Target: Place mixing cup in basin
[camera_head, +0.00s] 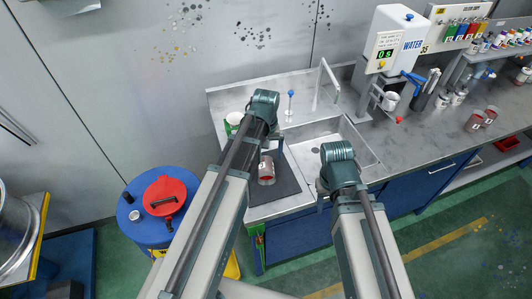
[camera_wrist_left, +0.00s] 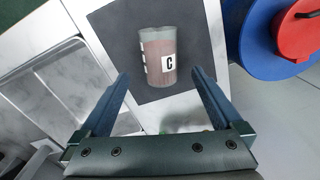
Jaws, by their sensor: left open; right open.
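The mixing cup (camera_head: 266,171) is clear with reddish contents and a white label; it is on the dark mat at the counter's left end. In the left wrist view the cup (camera_wrist_left: 158,58) shows the letter C, just beyond my open fingertips. I cannot tell if it stands or lies. My left gripper (camera_head: 275,140) is above and behind the cup, with nothing between its fingers (camera_wrist_left: 160,82). The basin (camera_head: 325,150) is a metal sink right of the mat, also in the left wrist view (camera_wrist_left: 45,90). My right gripper (camera_head: 322,186) is open and empty over the basin's front edge.
A blue drum with a red lid (camera_head: 165,196) stands left of the counter. A faucet (camera_head: 326,78) rises behind the basin. A water dispenser (camera_head: 385,50) and labelled cups (camera_head: 475,121) are to the right. A white-and-green container (camera_head: 234,119) is at the back left.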

